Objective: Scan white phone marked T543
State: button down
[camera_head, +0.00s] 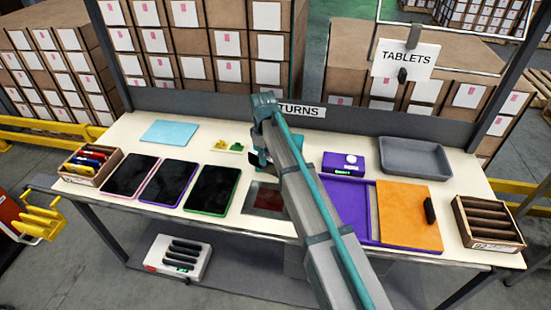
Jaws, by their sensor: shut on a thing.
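My arm reaches in from the lower right over the white table, and its wrist is bent down. My gripper (259,159) is partly hidden behind my arm, just above the table's middle. It is shut on a small, dark-faced thing; I cannot tell whether this is the white phone, and no T543 mark is legible. A dark reddish panel (266,199), possibly the scanner window, lies set in the table below and in front of my gripper, partly covered by my arm. A wooden box (86,178) at the left holds several coloured, phone-like items.
Three dark tablets (169,183) lie left of my gripper, beside a light blue panel (169,132). On the right are a purple box (343,164), purple tray (389,239), orange panel (408,213), grey tray (414,158) and slotted wooden box (487,223). Cartons stand behind.

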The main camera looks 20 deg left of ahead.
jog(key=shift+s+a+f, duration=0.1)
jog(key=shift+a+f, duration=0.2)
jog(key=shift+f+b, duration=2)
jog(key=shift+f, duration=1.2)
jog(key=shift+r, duration=0.15)
jog(key=shift+r+p, duration=1.7)
jog(key=shift+r, duration=1.2)
jog(key=shift+d, duration=0.1)
